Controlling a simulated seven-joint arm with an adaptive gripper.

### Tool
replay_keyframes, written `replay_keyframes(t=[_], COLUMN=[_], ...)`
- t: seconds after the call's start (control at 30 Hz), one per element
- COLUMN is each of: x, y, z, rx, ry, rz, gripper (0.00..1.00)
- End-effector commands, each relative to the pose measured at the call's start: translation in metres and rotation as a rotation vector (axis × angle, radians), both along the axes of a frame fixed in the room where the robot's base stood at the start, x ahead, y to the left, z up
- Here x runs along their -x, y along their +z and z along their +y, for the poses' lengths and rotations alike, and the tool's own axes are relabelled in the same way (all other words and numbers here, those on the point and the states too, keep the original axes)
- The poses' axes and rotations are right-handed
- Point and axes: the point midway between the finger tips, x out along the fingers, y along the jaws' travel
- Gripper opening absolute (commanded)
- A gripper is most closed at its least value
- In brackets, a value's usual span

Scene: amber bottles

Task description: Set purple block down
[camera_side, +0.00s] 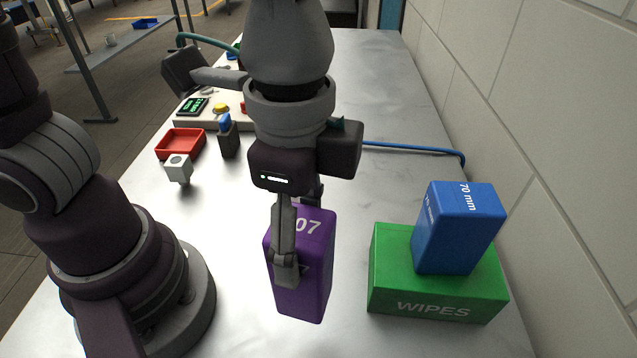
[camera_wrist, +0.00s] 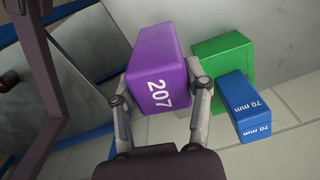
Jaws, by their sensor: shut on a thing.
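The purple block (camera_side: 316,280) is a tall box with white digits, upright and slightly tilted in the side view. My gripper (camera_side: 290,270) comes down from above and is shut on its sides, with one finger across the near face. The wrist view shows the purple block (camera_wrist: 158,68), marked 207, between the two fingers of my gripper (camera_wrist: 160,112). The block is left of the green box in the side view. Whether its bottom touches the table is hard to tell.
A green box (camera_side: 392,285) marked WIPES stands at the right, with a blue block (camera_side: 455,235) on top, near the wall. A red tray (camera_side: 181,143), a white block (camera_side: 178,170) and a dark holder with a blue top (camera_side: 228,138) stand at the left. Table behind is mostly clear.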

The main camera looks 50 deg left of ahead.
Motion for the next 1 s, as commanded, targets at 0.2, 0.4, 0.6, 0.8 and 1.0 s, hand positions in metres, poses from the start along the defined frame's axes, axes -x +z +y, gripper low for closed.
replay_keyframes(t=[0.2, 0.4, 0.6, 0.8, 1.0], x=[0.002, 0.003, 0.003, 0.003, 0.002], y=[0.000, -0.024, -0.063, -0.095, -0.096], z=[-0.001, 0.000, 0.000, 0.000, -0.001], rx=[0.001, -0.005, -0.005, -0.002, 0.001], ry=[-0.013, -0.013, -0.012, -0.011, -0.011], rz=[-0.001, 0.005, 0.004, 0.002, -0.001], gripper=[0.09, 0.09, 0.09, 0.09, 0.09])
